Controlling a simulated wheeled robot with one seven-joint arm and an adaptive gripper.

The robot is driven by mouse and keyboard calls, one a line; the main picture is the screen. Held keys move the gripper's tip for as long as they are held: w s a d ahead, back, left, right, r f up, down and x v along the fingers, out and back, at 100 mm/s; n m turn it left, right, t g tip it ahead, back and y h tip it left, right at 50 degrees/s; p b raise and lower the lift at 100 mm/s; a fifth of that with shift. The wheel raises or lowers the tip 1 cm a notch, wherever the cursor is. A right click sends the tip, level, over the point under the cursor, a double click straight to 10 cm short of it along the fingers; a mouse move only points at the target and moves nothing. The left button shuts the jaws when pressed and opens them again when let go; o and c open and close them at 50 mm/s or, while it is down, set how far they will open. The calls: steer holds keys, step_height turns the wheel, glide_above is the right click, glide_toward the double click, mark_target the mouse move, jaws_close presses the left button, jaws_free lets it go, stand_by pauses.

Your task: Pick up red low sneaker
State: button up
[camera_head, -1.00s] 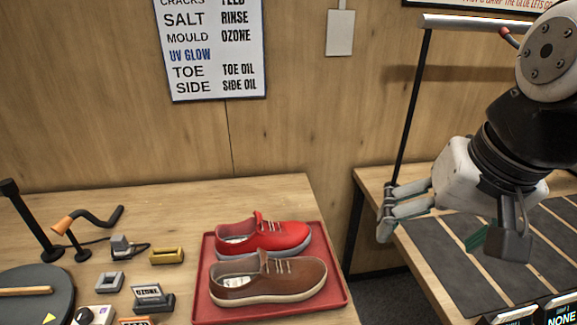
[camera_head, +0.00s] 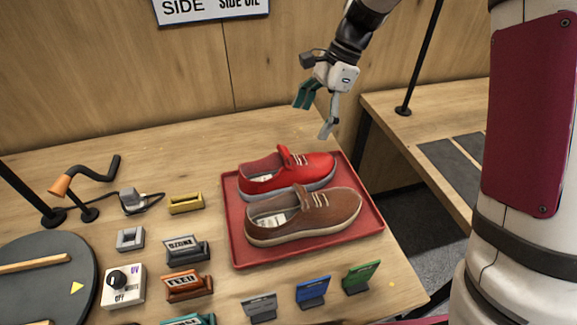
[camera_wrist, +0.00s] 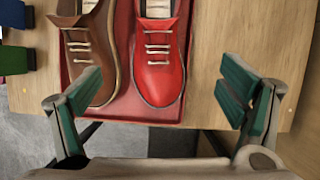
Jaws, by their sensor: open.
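The red low sneaker (camera_head: 313,168) lies at the back of a red tray (camera_head: 240,254), its toe to the right. A brown sneaker (camera_head: 320,214) lies in front of it on the same tray and hides part of its near side. My gripper (camera_head: 316,116) is open and empty, above and behind the red sneaker near the table's back right. In the wrist view the red sneaker's toe (camera_wrist: 159,80) shows between the spread fingers, beyond their tips, with the brown sneaker (camera_wrist: 96,62) to its left.
Several small labelled stands, such as an orange one (camera_head: 187,284) and a green one (camera_head: 361,277), stand left of and in front of the tray. A round dark turntable (camera_head: 45,290) is at the left. A second table (camera_head: 385,108) stands right, across a gap.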

mark_target(290, 163)
steer(key=x, duration=0.8)
steer(key=shift+f, duration=0.15)
steer(key=shift+s+a+p+x, duration=0.1)
steer(key=shift+s+p+x, duration=0.05)
steer(key=shift+x, duration=1.2)
steer(key=shift+s+a+p+x, duration=0.1)
steer(key=shift+p+x, duration=0.05)
steer(key=shift+x, duration=1.2)
steer(key=shift+c, duration=0.5)
steer(key=shift+r, duration=0.2)
steer(key=c, duration=1.5)
